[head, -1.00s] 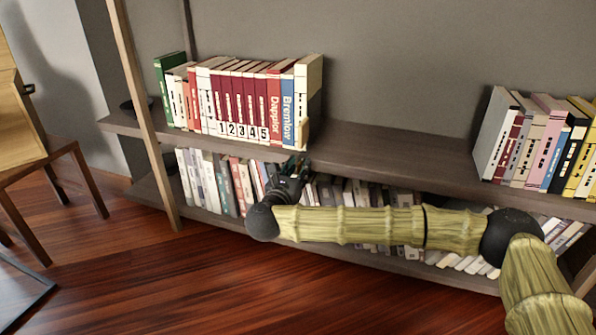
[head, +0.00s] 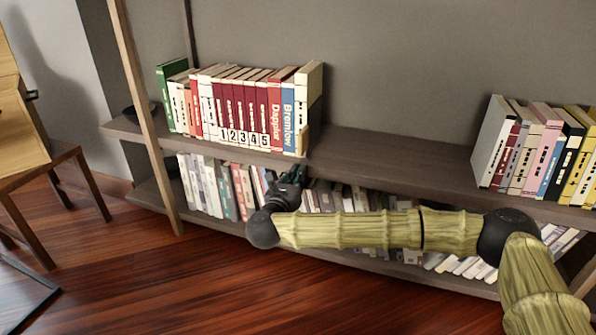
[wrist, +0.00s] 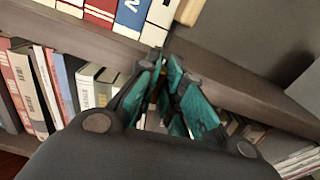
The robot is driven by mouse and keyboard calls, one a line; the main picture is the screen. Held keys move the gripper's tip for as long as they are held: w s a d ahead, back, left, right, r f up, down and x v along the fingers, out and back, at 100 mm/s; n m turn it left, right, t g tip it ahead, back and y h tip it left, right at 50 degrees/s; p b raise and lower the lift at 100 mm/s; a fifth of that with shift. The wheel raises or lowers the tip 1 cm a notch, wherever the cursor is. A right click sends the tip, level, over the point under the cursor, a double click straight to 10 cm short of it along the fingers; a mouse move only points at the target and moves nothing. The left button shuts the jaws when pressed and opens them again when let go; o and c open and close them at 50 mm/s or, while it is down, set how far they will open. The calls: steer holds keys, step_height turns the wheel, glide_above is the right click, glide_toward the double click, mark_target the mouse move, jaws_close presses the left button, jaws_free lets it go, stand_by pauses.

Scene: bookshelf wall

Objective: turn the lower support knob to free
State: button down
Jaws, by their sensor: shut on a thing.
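My gripper (head: 299,172) is at the front edge of the upper shelf board (head: 345,160), just below the right end of a row of books. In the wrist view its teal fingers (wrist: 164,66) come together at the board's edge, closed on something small.
Upright books (head: 245,110), some numbered, fill the left of the upper board; another group (head: 540,150) stands at the right. The board between them is bare. More books (head: 220,188) crowd the lower shelf behind my arm. A wooden chair (head: 60,165) stands at the left.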

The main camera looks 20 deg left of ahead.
steer(key=shift+w+a+f+n+p, duration=0.1)
steer(key=shift+n+p, duration=2.7)
steer(key=shift+p, duration=1)
steer(key=shift+w+a+f+n+p, duration=0.1)
steer(key=shift+w+a+n+p, duration=0.05)
steer(key=shift+n+p, duration=3.15)
steer(key=shift+w+a+f+n+p, duration=0.1)
steer(key=shift+n+p, duration=2.2)
steer(key=shift+p, duration=2)
steer(key=c, duration=1.6)
jaws_free()
steer(key=shift+o, duration=0.2)
steer(key=shift+d+f, duration=0.1)
steer(key=shift+f, duration=0.05)
steer(key=shift+s+a+f, duration=0.1)
steer(key=shift+s+a, duration=0.1)
